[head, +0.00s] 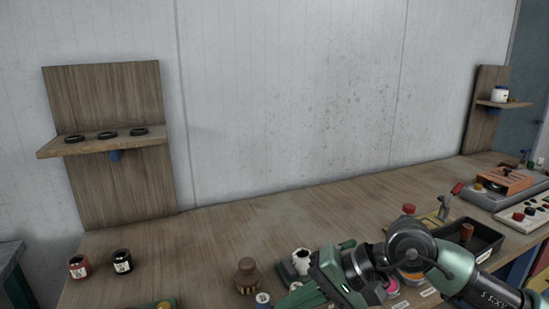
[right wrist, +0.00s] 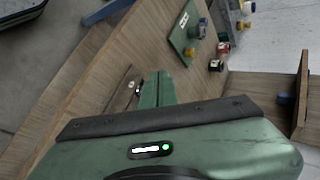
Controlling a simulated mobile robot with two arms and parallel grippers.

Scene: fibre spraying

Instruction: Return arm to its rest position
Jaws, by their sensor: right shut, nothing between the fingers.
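My right arm comes in from the lower right of the head view, over the front of the wooden workbench (head: 240,225). Its green right gripper (head: 292,298) points to the lower left, near the picture's bottom edge. In the right wrist view the green fingers (right wrist: 158,88) are together with nothing between them. The bench runs below them there. My left arm and gripper are not in view.
Red (head: 79,267) and black (head: 122,261) jars stand at left. A black tray (head: 470,240) lies beyond the arm. A wooden shelf (head: 60,147) holds black rings. The bench's middle back is clear.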

